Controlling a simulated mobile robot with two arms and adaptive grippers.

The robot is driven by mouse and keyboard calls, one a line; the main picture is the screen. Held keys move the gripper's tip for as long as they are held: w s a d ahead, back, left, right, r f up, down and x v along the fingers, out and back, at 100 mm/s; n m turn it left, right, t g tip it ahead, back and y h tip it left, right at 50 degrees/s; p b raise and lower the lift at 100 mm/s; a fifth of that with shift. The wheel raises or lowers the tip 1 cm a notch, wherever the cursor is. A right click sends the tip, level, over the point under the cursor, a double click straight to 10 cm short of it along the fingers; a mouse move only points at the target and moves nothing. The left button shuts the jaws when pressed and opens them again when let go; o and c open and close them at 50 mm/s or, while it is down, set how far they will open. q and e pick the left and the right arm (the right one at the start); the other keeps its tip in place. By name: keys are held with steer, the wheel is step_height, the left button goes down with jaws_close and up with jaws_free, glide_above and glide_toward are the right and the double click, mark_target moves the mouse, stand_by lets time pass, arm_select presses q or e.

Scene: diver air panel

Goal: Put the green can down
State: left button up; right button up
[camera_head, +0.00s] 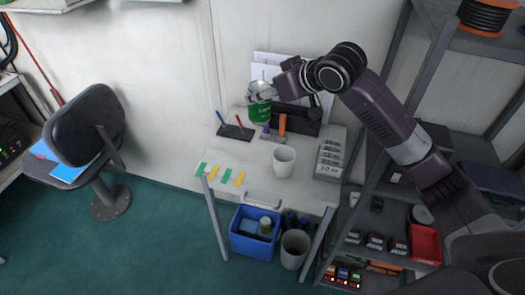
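The green can (260,112) is upright near the back of the white table (245,156), with a pale band and lettering on its side. My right arm reaches in from the right, and its gripper (262,93) is closed around the upper part of the can. The can appears held above the tabletop, though the gap under it is hard to judge. The can's top is hidden by the gripper. My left gripper is not in view.
A white cup (284,161) stands mid-table. A pen stand (235,131), an orange-handled item (282,125) and a dark box (300,118) are at the back. Bare tabletop lies left of the cup.

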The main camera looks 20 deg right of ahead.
mark_target(267, 123)
steer(key=shift+f, duration=0.55)
steer(key=shift+s+d+f+p, duration=0.15)
steer(key=shift+s+f, duration=0.1)
steer(key=shift+f, duration=0.15)
steer(key=shift+s+d+f+p, duration=0.1)
steer(key=shift+s+f+p, duration=0.1)
steer(key=shift+f, duration=0.15)
steer(key=f, duration=0.3)
steer(key=s+f+p, duration=0.1)
steer(key=f, duration=0.2)
steer(key=shift+s+d, duration=0.2)
step_height(267, 123, down, 11)
steer(key=p, duration=0.1)
steer(key=shift+w+a+r, duration=0.15)
steer(key=shift+w+r, duration=0.05)
steer(key=shift+w, duration=0.2)
steer(key=o, duration=1.2)
steer(key=shift+o, duration=1.3)
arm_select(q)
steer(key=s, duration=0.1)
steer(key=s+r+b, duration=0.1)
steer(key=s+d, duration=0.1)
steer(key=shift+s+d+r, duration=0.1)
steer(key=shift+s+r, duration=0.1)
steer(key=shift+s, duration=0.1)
arm_select(e)
steer(key=v, duration=1.2)
steer(key=shift+s, duration=0.15)
